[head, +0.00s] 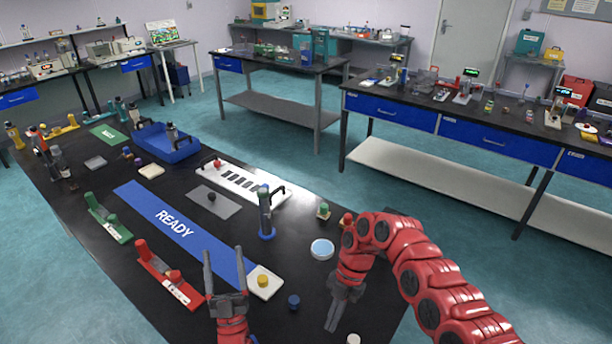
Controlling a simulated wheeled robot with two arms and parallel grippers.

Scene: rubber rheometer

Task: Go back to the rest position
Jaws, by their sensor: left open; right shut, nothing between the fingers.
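My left gripper (225,278) is at the bottom centre in the head view, over the near end of the black table (95,257). Its two grey fingers are apart and empty, pointing away from me. My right gripper (335,318) hangs from the red arm at the right, fingers pointing down over the table's right part. Its fingers are together with nothing between them. A blue mat marked READY (173,223) lies between the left gripper and the table's middle. A white square block with a yellow knob (264,282) lies just right of the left gripper.
A red holder (168,277) lies left of my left gripper, and a green one (108,218) beyond it. A dark upright device (266,213) stands beyond the grippers. A light-blue dish (322,249) and a dark-blue knob (293,301) lie near my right gripper. A white panel (262,197) lies farther back.

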